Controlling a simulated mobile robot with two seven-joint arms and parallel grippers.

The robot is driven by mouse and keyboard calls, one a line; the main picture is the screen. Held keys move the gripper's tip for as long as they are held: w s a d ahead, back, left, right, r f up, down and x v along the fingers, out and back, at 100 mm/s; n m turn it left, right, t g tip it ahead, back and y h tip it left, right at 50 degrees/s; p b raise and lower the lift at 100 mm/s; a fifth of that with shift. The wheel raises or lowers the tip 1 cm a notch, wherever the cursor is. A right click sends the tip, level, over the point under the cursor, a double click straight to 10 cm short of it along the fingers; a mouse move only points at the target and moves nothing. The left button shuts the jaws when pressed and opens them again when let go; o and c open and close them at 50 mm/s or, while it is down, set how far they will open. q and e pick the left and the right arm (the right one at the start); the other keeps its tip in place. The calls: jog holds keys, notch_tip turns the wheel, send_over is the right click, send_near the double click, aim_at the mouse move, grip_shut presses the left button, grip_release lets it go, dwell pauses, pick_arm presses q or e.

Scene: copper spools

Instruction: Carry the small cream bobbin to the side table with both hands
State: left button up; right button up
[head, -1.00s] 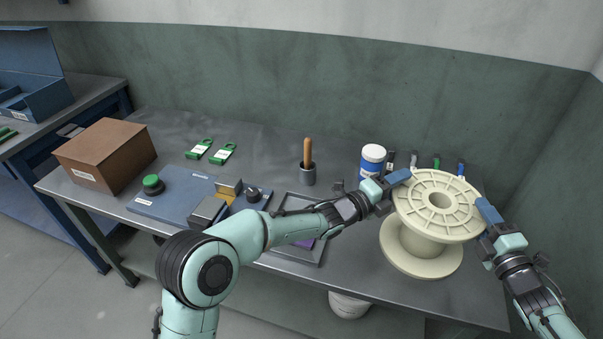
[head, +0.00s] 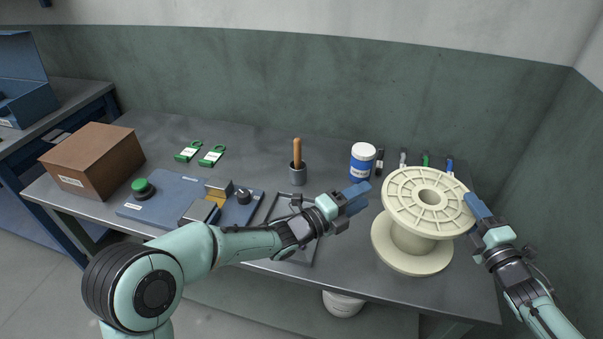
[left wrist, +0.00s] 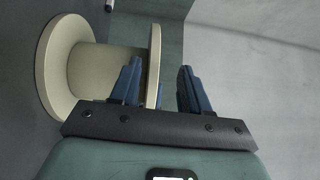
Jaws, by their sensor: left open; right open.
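The cream bobbin (head: 410,236) stands upright on the grey bench toward its right end, its wide ribbed top flange facing up. It also shows in the left wrist view (left wrist: 92,70), sideways at the left.
A second table (head: 60,128) with a blue open box (head: 22,100) stands at the far left. Several markers lie behind the bobbin.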

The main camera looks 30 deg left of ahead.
jog(key=shift+s+d, duration=0.25)
jog(key=shift+d, duration=0.05)
pick_arm(q)
jog(key=v, duration=0.2)
jog(key=shift+s+a, duration=0.15)
jog(key=shift+s, duration=0.15)
pick_arm(e)
jog(key=v, duration=1.1)
jog(key=shift+s, duration=0.2)
